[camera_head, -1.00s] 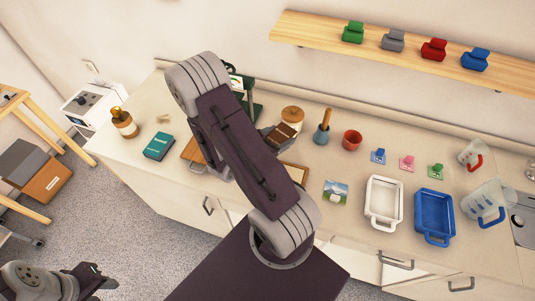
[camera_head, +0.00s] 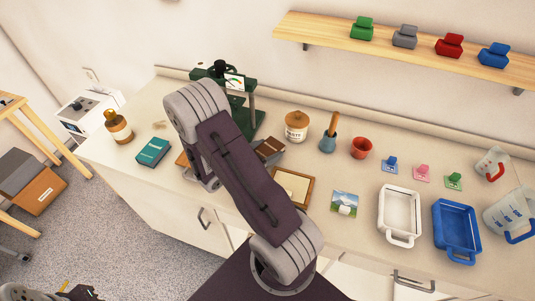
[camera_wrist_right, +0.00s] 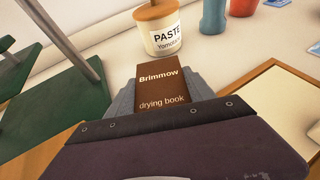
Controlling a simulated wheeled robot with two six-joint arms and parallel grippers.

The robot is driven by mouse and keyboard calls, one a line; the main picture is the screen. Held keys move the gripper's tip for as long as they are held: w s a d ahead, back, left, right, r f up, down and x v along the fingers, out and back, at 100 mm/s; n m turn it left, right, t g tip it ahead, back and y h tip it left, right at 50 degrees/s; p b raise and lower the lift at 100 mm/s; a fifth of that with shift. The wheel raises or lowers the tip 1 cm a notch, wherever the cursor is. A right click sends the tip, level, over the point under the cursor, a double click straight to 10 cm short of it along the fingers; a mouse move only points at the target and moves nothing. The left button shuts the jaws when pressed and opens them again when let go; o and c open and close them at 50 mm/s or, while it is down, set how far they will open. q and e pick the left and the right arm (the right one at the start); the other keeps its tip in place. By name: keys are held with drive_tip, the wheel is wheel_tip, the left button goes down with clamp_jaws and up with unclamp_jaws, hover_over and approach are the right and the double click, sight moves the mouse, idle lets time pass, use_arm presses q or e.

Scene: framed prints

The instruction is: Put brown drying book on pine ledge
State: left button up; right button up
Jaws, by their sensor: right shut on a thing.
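The brown drying book (camera_head: 269,149), lettered "Brimmow drying book", is held in my right gripper (camera_head: 264,157) above the counter, and its cover fills the middle of the right wrist view (camera_wrist_right: 163,88). The grey fingers of my right gripper (camera_wrist_right: 162,98) are shut on it, one on each side. The pine ledge (camera_head: 330,32) is on the wall at the upper right, higher than the book and apart from it. My left gripper (camera_head: 78,293) shows only in part at the bottom left edge; its jaws cannot be made out.
On the ledge stand green, grey, red and blue clip-like blocks (camera_head: 404,37), with bare wood left of the green one. A paste jar (camera_head: 296,126), blue pot (camera_head: 328,143) and red cup (camera_head: 361,147) stand behind the book. A green press (camera_head: 245,88) is to its left.

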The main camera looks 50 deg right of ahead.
drive_tip(key=o, duration=1.7)
drive_tip(key=shift+c, duration=0.2)
drive_tip(key=shift+r, duration=0.15)
drive_tip(key=shift+a+r, duration=0.15)
drive_tip(key=shift+a, duration=0.15)
drive_tip(key=p+v, duration=0.1)
drive_tip(key=v, duration=1)
drive_tip(key=shift+a+r, duration=0.1)
drive_tip(key=shift+a, duration=0.05)
drive_tip(key=shift+o, duration=0.5)
drive_tip(key=shift+s, duration=0.15)
